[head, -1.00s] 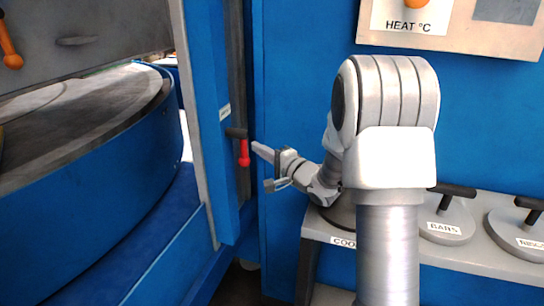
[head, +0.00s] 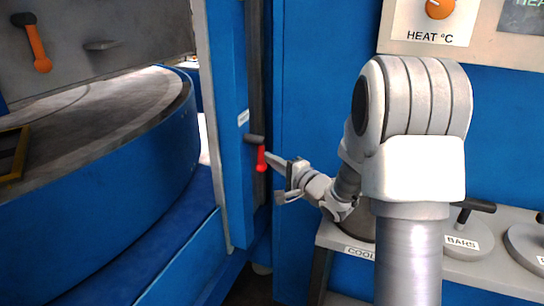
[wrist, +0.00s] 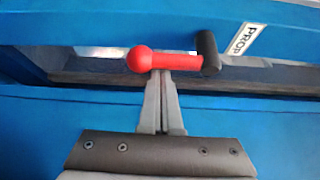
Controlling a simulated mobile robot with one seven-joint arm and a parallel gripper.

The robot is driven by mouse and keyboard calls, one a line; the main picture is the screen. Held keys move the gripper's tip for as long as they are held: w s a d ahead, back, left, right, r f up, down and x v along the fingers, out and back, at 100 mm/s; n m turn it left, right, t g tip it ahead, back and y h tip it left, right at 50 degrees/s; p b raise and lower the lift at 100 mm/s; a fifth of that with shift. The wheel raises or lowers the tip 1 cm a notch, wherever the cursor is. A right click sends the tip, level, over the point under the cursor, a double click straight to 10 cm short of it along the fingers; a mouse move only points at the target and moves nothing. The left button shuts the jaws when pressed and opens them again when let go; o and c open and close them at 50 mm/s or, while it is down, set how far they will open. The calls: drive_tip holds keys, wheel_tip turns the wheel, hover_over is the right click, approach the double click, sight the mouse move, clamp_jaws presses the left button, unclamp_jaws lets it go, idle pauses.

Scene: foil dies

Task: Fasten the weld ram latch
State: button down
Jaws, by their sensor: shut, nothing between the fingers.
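A short red lever with a ball end (head: 262,160) hangs down from a dark pivot (head: 254,139) on the edge of a blue upright. In the wrist view the red lever (wrist: 165,61) lies across the picture, its dark pivot (wrist: 208,52) at the right beside a label reading PROP (wrist: 243,40). My gripper (head: 269,157) is shut and empty. Its fingertips are right at the lever in both views, also in the wrist view (wrist: 160,76); I cannot tell if they touch. No label naming the weld ram latch is readable.
An orange lever (head: 38,48) hangs on a grey plate at the upper left, above a round blue-sided table (head: 120,150). At the right a grey shelf (head: 440,262) bears lidded wells, one labelled BARS (head: 462,243). A HEAT panel (head: 430,22) is above.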

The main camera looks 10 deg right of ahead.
sight(261, 159)
drive_tip(key=shift+s+a+m+g+p, duration=0.25)
drive_tip(key=shift+m+p, duration=0.25)
drive_tip(key=shift+p, duration=1.1)
drive_tip(key=shift+s+r+g+p, duration=0.15)
drive_tip(key=shift+g+p, duration=0.1)
drive_tip(key=shift+p, duration=0.45)
drive_tip(key=m+p, duration=0.1)
drive_tip(key=p, duration=0.3)
drive_tip(key=s+m+g+p, duration=0.1)
drive_tip(key=p, duration=0.3)
drive_tip(key=a+r+m+g+p, duration=0.1)
drive_tip(key=p, duration=0.3)
drive_tip(key=shift+s+a, duration=0.1)
drive_tip(key=shift+s, duration=0.2)
drive_tip(key=m+g+p, duration=0.1)
drive_tip(key=p, duration=0.3)
drive_tip(key=s+a+m+g+p, duration=0.1)
drive_tip(key=p, duration=0.3)
drive_tip(key=s+r+m+g+p, duration=0.1)
drive_tip(key=p, duration=0.3)
drive_tip(key=shift+a+m, duration=0.15)
drive_tip(key=shift+m, duration=0.25)
drive_tip(key=shift+a+r+p, duration=0.1)
drive_tip(key=shift+r+p, duration=0.05)
drive_tip(key=shift+p, duration=0.55)
drive_tip(key=shift+s+a+r+p, duration=0.1)
drive_tip(key=shift+s+p, duration=0.1)
drive_tip(key=shift+p, duration=0.35)
